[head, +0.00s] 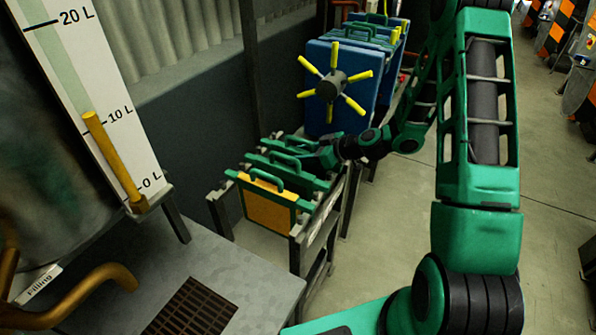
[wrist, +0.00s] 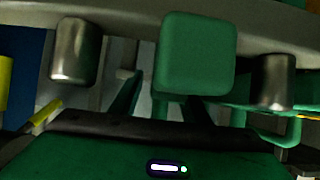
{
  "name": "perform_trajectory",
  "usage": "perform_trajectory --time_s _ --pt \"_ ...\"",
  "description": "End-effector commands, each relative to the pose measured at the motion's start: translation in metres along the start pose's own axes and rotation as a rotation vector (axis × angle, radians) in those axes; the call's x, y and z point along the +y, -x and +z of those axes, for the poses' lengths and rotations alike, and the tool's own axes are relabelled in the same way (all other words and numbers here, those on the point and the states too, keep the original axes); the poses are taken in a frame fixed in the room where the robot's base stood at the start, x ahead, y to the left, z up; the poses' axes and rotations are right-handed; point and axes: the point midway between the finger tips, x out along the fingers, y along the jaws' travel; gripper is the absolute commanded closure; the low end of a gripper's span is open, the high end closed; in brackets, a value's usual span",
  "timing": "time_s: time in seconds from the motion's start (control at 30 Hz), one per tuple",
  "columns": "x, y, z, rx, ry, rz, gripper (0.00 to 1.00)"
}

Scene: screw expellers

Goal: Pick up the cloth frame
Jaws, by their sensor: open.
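The cloth frames stand upright in a row on a rack in the head view, each with a green top bar and a looped green handle. The nearest cloth frame (head: 268,207) shows a yellow-orange cloth face. The others behind it show mostly their top bars and handles. My gripper (head: 322,159) is open beside the right end of the rear frames, low and near their handles. Whether it touches one cannot be told. In the wrist view, a green block (wrist: 197,55) fills the middle close up, and part of a green frame with a handle (wrist: 277,128) shows at the right.
The grey rack (head: 300,250) holds the frames. Behind it stands a blue press (head: 345,85) with a yellow-spoked handwheel (head: 333,87). A grey metal platform (head: 245,285) with a grate and a tank with a litre scale are at the left. Open floor (head: 400,205) lies right of the rack.

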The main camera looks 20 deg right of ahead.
Motion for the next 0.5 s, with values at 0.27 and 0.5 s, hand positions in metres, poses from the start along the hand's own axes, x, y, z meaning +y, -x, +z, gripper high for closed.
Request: perform_trajectory --time_s 0.27,0.5 --pt "0.0002 -0.0027 -0.0004 0.0 -0.001 0.001 0.65" --pt "0.0003 -0.0026 -0.0004 0.0 0.0 0.001 1.0"
